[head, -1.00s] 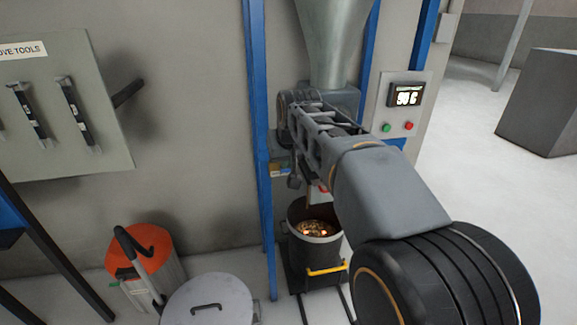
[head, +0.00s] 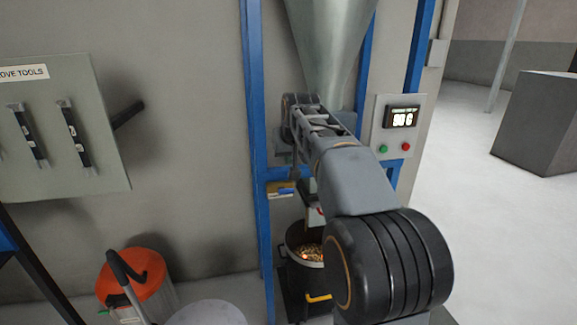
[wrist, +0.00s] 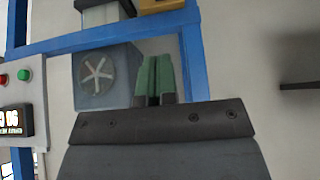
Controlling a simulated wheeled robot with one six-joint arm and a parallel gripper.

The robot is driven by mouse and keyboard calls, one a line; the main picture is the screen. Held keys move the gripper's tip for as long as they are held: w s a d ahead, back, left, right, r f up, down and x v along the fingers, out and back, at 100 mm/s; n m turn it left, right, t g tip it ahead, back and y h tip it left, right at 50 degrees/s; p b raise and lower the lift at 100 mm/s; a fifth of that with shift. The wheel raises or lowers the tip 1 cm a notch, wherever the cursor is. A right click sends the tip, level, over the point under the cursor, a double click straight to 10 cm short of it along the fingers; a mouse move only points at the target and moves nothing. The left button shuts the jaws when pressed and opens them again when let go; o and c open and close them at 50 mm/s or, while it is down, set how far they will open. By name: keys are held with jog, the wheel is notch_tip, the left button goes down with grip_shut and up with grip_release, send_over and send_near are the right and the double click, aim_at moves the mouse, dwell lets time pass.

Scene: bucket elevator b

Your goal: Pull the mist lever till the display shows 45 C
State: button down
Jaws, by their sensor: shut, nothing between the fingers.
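The display (head: 401,117) is lit on a panel at the right of the blue frame. Its small digits look like a value in the nineties, in C; I cannot read the last digit surely. It also shows at the left edge of the wrist view (wrist: 11,121), rotated. My gripper (wrist: 154,68) has its green fingers together with nothing between them, in front of a grey wall and beside a grey box with a star-shaped wheel (wrist: 97,76). In the head view my arm hides the fingers. I cannot surely make out the mist lever in either view.
A dark bucket with glowing contents (head: 306,252) stands below the funnel (head: 326,45). Blue posts (head: 258,150) frame the machine. A tool board (head: 65,130) hangs at left. An orange-topped bin (head: 132,280) and a grey lid (head: 205,314) are low left.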

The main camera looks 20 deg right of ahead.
send_over(287, 191)
jog(key=f, duration=0.9)
jog(key=shift+w, duration=0.3)
jog(key=shift+s+f, duration=0.25)
jog(key=shift+f, duration=0.8)
jog(key=f+b, duration=0.1)
jog(key=b, duration=0.2)
jog(key=shift+s+a+t, duration=0.1)
jog(key=shift+s+t, duration=0.25)
jog(key=shift+t, duration=0.05)
